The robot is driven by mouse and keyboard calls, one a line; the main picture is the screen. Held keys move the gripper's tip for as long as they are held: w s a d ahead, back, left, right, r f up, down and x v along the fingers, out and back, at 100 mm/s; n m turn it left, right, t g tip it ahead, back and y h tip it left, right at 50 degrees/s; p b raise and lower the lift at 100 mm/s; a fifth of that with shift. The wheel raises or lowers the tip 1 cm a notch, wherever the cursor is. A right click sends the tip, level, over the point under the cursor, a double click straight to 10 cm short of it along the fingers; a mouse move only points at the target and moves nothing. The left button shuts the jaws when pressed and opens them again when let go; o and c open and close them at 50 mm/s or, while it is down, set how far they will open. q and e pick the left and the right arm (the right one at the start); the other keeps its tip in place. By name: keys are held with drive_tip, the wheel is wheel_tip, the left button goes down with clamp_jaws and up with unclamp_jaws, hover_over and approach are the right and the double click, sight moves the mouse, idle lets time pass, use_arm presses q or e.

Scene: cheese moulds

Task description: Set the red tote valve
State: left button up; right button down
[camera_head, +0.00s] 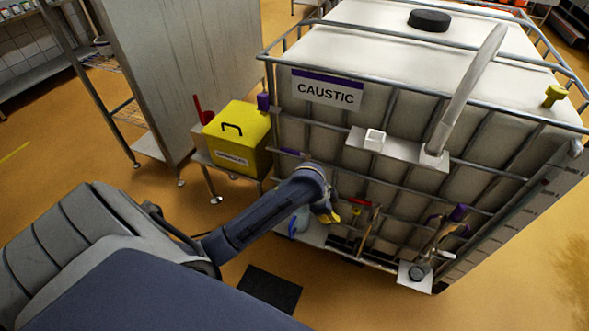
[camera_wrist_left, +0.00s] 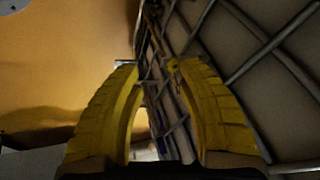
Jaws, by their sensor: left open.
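The caustic tote (camera_head: 345,130) is a big white tank in a metal cage. A small red valve handle (camera_head: 358,202) shows low on its front, among the cage bars. My left gripper (camera_head: 330,214) is just left of the handle in the head view, apart from it, and partly hidden by its own wrist. In the left wrist view its two yellow fingers (camera_wrist_left: 157,66) are spread apart with nothing held between them. Cage bars and thin dark parts lie beyond the fingertips; I cannot pick out the red handle there. My right gripper is in neither view.
A yellow box (camera_head: 237,138) stands on a low stand left of the tote. A white shelf (camera_head: 398,148) with a white cup (camera_head: 375,138) sticks out above the valve. A white plate with a grey fitting (camera_head: 420,271) is low right. Orange floor (camera_head: 350,300) is open in front.

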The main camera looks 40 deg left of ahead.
sight(351, 199)
use_arm(q)
drive_tip(key=s+a+f+n+t+y, duration=0.1)
drive_tip(key=s+f, duration=0.2)
drive_tip(key=s, duration=0.5)
drive_tip(key=s+a+f+n+t+y, duration=0.1)
drive_tip(key=s+f, duration=0.3)
drive_tip(key=s, duration=0.4)
drive_tip(key=shift+s+f+n+y, duration=0.3)
drive_tip(key=shift+n+y, duration=0.3)
drive_tip(key=shift+y, duration=0.2)
drive_tip(key=shift+a+r, duration=0.1)
drive_tip(key=w+a+r+m+h, duration=0.1)
drive_tip(key=w+r, duration=0.5)
drive_tip(key=w, duration=0.3)
drive_tip(key=w+a+r+m+t+h, duration=0.1)
drive_tip(key=w+r+m, duration=0.1)
drive_tip(key=w+r, duration=0.65)
drive_tip(key=w+a+r+m+h, duration=0.1)
drive_tip(key=w+r, duration=0.4)
drive_tip(key=w, duration=0.6)
drive_tip(key=s+d+f+m+g+h, duration=0.2)
drive_tip(key=s+f+m+g, duration=0.1)
drive_tip(key=s+g, duration=0.15)
drive_tip(key=x, duration=1.7)
drive_tip(key=shift+d, duration=0.1)
